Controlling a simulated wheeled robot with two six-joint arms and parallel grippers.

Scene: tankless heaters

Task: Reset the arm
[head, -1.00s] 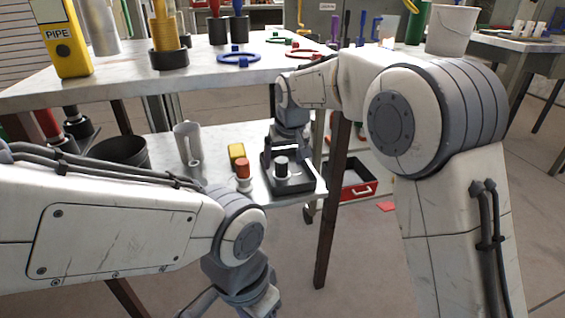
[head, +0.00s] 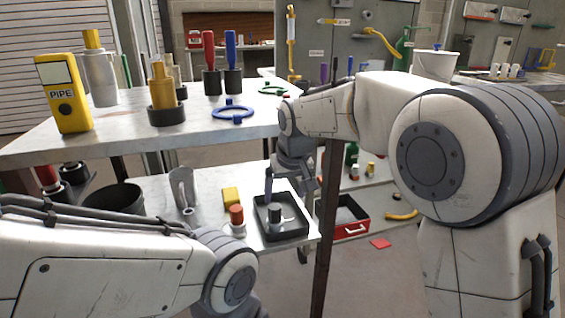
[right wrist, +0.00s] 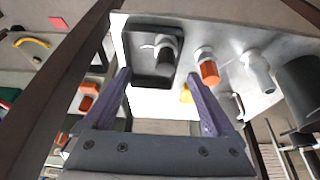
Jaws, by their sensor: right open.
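My right arm reaches over the lower shelf from the right. Its gripper (head: 288,188) is open, with its fingers apart and nothing between them, above the far right part of a black tray (head: 305,228). The right wrist view shows the two purple-grey fingers spread wide (right wrist: 163,90). A dark cylinder with a light lower part (head: 274,213) stands in the tray, apart from the fingers. The tray also shows in the right wrist view (right wrist: 140,72). My left arm crosses the lower left of the head view; its gripper is out of sight.
An orange-capped white fitting (head: 237,217), yellow block (head: 230,197), grey cup (head: 182,188) and black bucket (head: 113,199) share the shelf. The tabletop above (head: 210,130) holds a yellow pipe detector (head: 63,95) and a blue ring (head: 233,112). A red drawer box (head: 349,217) is below right.

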